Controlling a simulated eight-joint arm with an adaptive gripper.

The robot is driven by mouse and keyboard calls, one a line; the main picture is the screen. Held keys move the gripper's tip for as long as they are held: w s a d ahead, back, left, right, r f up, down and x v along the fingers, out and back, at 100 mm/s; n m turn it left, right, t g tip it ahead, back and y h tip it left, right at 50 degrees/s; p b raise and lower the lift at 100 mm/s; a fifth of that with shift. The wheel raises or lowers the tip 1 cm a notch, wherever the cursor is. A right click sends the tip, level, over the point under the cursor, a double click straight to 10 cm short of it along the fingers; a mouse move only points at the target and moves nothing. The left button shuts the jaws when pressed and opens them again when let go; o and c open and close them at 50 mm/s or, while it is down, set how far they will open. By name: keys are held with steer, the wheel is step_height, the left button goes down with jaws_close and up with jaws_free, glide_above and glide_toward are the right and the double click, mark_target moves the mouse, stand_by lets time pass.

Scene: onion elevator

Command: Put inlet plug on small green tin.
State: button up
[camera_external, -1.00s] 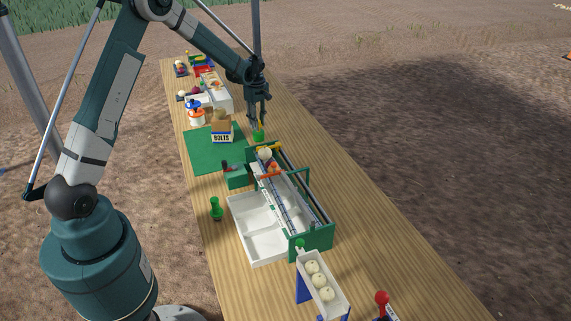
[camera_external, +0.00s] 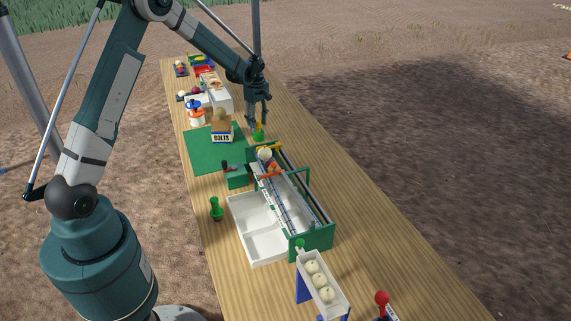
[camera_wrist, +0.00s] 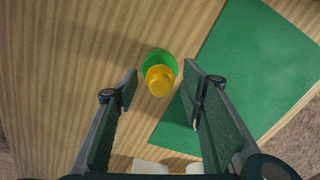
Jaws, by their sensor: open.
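A yellow plug (camera_wrist: 159,81), which looks like the inlet plug, sits on the small green tin (camera_wrist: 152,62) in the wrist view. In the outside view the yellow plug (camera_external: 260,125) also shows above the green tin (camera_external: 258,135), near the right edge of the green mat. My gripper (camera_external: 259,125) is above the tin, pointing down. In the wrist view my gripper (camera_wrist: 160,75) is open, with its fingers apart on either side of the plug and nothing held. Whether the plug is fully seated cannot be told.
The green mat (camera_external: 203,155) lies beside the tin with a box marked BOLTS (camera_external: 222,138) on it. The elevator machine (camera_external: 315,237) with a white tray (camera_external: 262,247) stands nearer. A green peg (camera_external: 216,208) stands left. The table right of the tin is clear.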

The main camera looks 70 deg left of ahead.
mark_target(258, 122)
step_height(258, 122, up, 12)
stand_by(0.6)
stand_by(0.5)
steer(key=shift+d+r, duration=0.1)
steer(key=s+d+r+m+t, duration=0.1)
steer(key=s+d+r+m, duration=0.25)
steer(key=d+r, duration=0.55)
steer(key=s+d+r+m+t+y, duration=0.15)
steer(key=d+r+m, duration=0.25)
steer(key=d, duration=0.9)
steer(key=s+d+r+m+t, duration=0.1)
steer(key=s+d+r+m, duration=0.2)
steer(key=d+r, duration=0.6)
steer(key=s+d+f+m+t, duration=0.2)
steer(key=s+d+m, duration=0.4)
steer(key=s+d, duration=0.5)
steer(key=s+d+f+m+t+h, duration=0.1)
steer(key=s+d+m, duration=0.5)
steer(key=s+d, duration=0.6)
steer(key=shift+s+d+f+t, duration=0.15)
steer(key=shift+d+f+t, duration=0.2)
steer(key=shift+d+f, duration=0.25)
